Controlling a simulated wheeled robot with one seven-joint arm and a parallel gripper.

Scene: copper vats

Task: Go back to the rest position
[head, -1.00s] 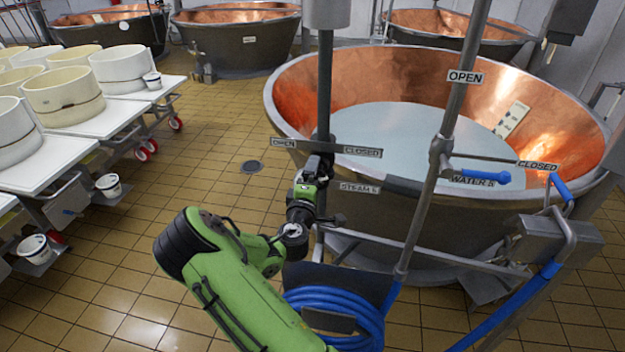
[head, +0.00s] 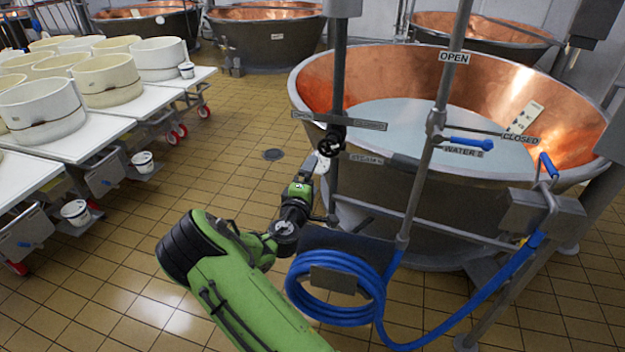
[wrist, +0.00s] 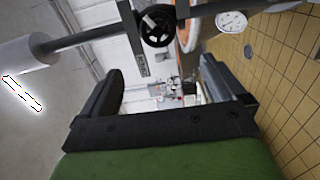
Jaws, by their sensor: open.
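My green arm reaches up from the bottom of the head view. My gripper (head: 317,170) is in front of the near copper vat (head: 420,195), left of the steam pipe (head: 338,75). In the wrist view my gripper (wrist: 165,90) shows its two dark fingers wide apart with nothing between them. A black handwheel valve (head: 331,140) sits on the steam pipe, just above and beyond my gripper. The handwheel (wrist: 158,26) also shows at the top of the wrist view, apart from the fingers. A round dial gauge (wrist: 231,22) is right of it.
A blue coiled hose (head: 335,290) hangs on the pipe frame right of my arm. A water pipe (head: 436,150) with a blue handle stands before the vat. White tables (head: 115,122) with cheese moulds are at the left. Tiled floor (head: 215,165) between is clear.

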